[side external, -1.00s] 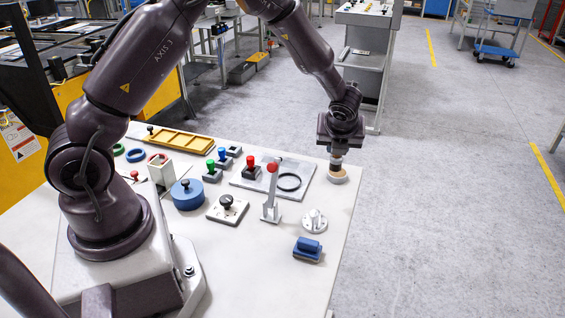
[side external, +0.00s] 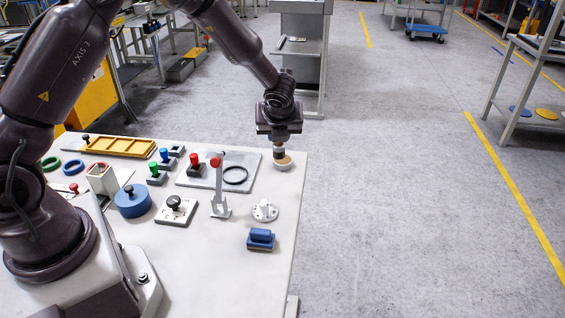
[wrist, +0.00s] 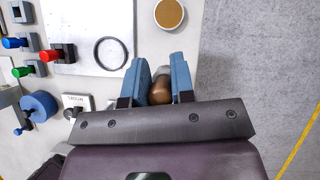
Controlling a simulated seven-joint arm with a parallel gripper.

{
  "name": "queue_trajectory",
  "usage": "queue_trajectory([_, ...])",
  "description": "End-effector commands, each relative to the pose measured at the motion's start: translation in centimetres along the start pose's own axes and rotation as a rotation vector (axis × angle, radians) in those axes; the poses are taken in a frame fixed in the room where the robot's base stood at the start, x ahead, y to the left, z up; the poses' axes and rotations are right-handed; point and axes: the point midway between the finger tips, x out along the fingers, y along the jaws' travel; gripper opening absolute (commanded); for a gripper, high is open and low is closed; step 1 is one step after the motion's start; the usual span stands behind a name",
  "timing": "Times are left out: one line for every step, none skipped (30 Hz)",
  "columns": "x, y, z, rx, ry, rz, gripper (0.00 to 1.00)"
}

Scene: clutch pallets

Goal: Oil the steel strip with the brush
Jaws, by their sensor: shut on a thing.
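My gripper (side external: 280,143) is at the far right corner of the table, shut on the brush. In the wrist view the brush (wrist: 160,88) shows a brown rounded handle and a grey part between the two blue fingers (wrist: 158,80). Its tip is hidden. A white bowl (side external: 283,167) with tan content is directly below my gripper in the side view; in the wrist view the bowl (wrist: 169,13) appears apart from the brush, beyond the fingers. A flat grey metal plate (side external: 203,168) with a black ring on it lies left of the bowl; I cannot tell if it is the steel strip.
A round metal fitting (side external: 265,211), a blue block (side external: 260,239), a blue cylinder (side external: 132,201) and several coloured-knob blocks stand around. A yellow tray (side external: 118,147) lies at the back. The table's right edge is close to the bowl.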

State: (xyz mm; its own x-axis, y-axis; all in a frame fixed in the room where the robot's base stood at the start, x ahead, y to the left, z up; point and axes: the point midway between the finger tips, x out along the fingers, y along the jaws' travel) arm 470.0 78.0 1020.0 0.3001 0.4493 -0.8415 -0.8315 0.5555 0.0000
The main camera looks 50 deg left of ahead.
Motion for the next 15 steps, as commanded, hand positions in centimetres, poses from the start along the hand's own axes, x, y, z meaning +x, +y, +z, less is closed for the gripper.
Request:
queue_trajectory([-0.01,-0.01,0.02,0.000,0.000,0.000,0.00])
queue_trajectory([-0.01,-0.01,0.02,0.000,0.000,0.000,0.00])
queue_trajectory([-0.01,-0.01,0.02,0.000,0.000,0.000,0.00])
queue_trajectory([-0.01,-0.01,0.02,0.000,0.000,0.000,0.00])
queue_trajectory([-0.01,-0.01,0.02,0.000,0.000,0.000,0.00])
queue_trajectory([-0.01,-0.01,0.02,0.000,0.000,0.000,0.00])
queue_trajectory([-0.01,-0.01,0.02,0.000,0.000,0.000,0.00])
queue_trajectory([-0.01,-0.01,0.02,0.000,0.000,0.000,0.00])
queue_trajectory([-0.01,-0.01,0.02,0.000,0.000,0.000,0.00])
queue_trajectory([-0.01,-0.01,0.02,0.000,0.000,0.000,0.00])
queue_trajectory([-0.01,0.00,0.02,-0.001,0.000,-0.001,0.00])
queue_trajectory([0.00,0.01,0.04,-0.002,0.000,-0.003,0.00])
queue_trajectory([0.01,0.03,0.06,-0.005,0.001,-0.007,0.00])
queue_trajectory([0.02,0.07,0.09,-0.011,0.002,-0.014,0.00])
queue_trajectory([0.06,0.17,0.15,-0.021,0.005,-0.026,0.00])
